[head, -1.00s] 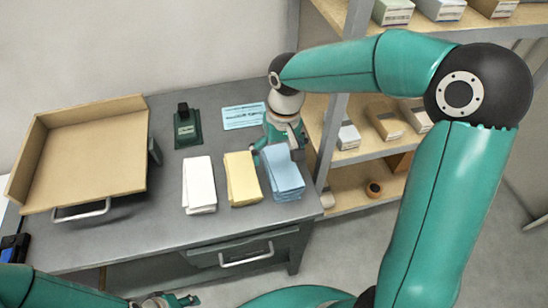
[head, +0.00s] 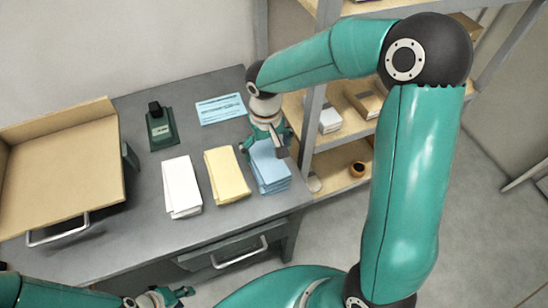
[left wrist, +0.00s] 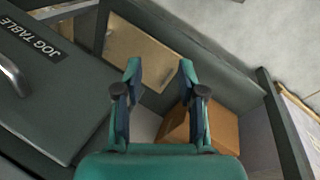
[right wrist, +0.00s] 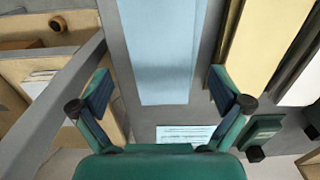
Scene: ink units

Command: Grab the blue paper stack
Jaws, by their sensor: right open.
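The blue paper stack (head: 271,172) lies on the grey table near its right edge. My right gripper (head: 268,143) is at the far end of the stack and hides part of it. In the right wrist view the blue stack (right wrist: 165,50) lies between the spread fingers of my right gripper (right wrist: 158,82), with gaps on both sides. My left gripper (head: 165,299) is low at the bottom of the head view, away from the stacks. In the left wrist view my left gripper (left wrist: 159,68) is open with nothing between its fingers.
A yellow stack (head: 227,175) lies close left of the blue one, a white stack (head: 181,187) further left. A green stamp (head: 161,128) and a light blue slip (head: 219,110) lie behind. A shelf post (head: 312,115) stands right of my right gripper. A tan tray (head: 65,165) is at left.

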